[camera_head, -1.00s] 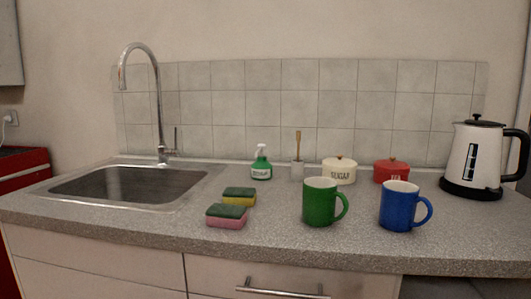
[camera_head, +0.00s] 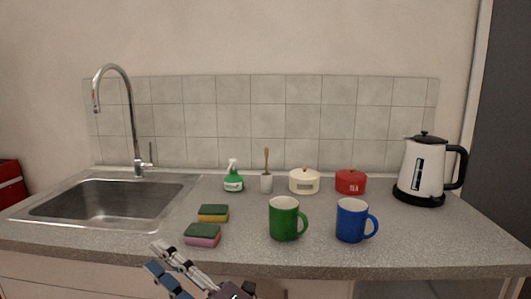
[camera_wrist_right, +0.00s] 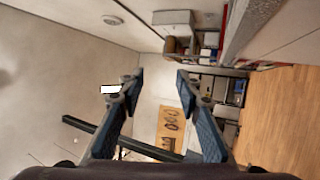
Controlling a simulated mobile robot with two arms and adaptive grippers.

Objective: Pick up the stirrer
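The stirrer (camera_head: 266,157) is a thin wooden stick standing upright in a small white cup (camera_head: 266,183) at the back of the counter; its lower end is hidden inside the cup. My right gripper (camera_head: 154,257) is low in the head view, in front of the counter's front edge, well apart from the stirrer. In the right wrist view its two fingers (camera_wrist_right: 157,85) are spread, with nothing between them. That view shows the room, not the stirrer. My left gripper is not in view.
A green mug (camera_head: 284,219) and a blue mug (camera_head: 351,221) stand toward the front. A green spray bottle (camera_head: 233,180) and a cream sugar pot (camera_head: 304,182) flank the cup. Two sponges (camera_head: 203,236) lie near the sink (camera_head: 110,198). A kettle (camera_head: 421,170) stands at right.

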